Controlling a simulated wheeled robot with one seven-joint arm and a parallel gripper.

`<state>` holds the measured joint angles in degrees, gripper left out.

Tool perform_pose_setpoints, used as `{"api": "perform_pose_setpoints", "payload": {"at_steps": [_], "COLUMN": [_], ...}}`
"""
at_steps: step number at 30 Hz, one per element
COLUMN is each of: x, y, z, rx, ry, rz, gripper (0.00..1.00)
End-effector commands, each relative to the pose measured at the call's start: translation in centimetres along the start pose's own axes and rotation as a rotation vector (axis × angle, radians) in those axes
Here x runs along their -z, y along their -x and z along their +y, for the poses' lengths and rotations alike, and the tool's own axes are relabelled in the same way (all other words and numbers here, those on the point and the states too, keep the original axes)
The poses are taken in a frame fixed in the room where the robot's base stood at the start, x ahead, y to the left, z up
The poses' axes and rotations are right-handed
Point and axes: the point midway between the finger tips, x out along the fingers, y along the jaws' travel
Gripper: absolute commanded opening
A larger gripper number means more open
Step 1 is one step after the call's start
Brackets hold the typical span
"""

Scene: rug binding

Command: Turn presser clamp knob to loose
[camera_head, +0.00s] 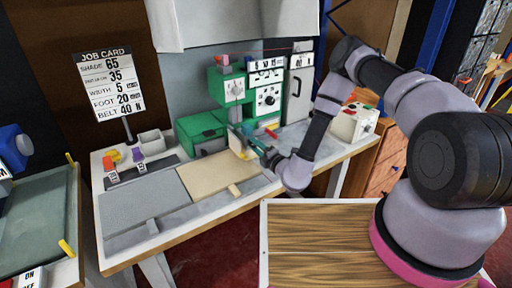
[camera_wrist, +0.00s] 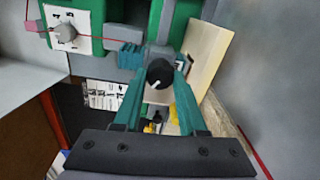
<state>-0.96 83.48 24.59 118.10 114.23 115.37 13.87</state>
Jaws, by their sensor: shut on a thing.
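The presser clamp knob (camera_wrist: 160,73) is a round black knob with a white pointer mark, seen in the wrist view on the green binding machine (camera_wrist: 105,20). The pointer slants down to the left. My gripper (camera_wrist: 158,82) has its teal fingers shut on the knob, one on each side. In the head view my gripper (camera_head: 250,138) reaches in from the right to the front of the green machine (camera_head: 230,88). The knob cannot be made out there, and any loose or tight markings are not readable.
A grey dial (camera_wrist: 65,32) on a white plate and a red thread are close by in the wrist view. A pale board (camera_head: 217,174) lies on the bench below the machine. A job card (camera_head: 108,85) stands left. A white box (camera_head: 353,122) stands right.

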Motion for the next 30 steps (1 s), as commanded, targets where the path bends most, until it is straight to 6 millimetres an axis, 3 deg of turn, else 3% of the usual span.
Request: {"api": "perform_pose_setpoints", "payload": {"at_steps": [30], "x": [0.07], "y": [0.08], "z": [-0.17], "rx": [0.028], "ry": [0.916], "rz": [-0.031], "gripper": [0.00]}}
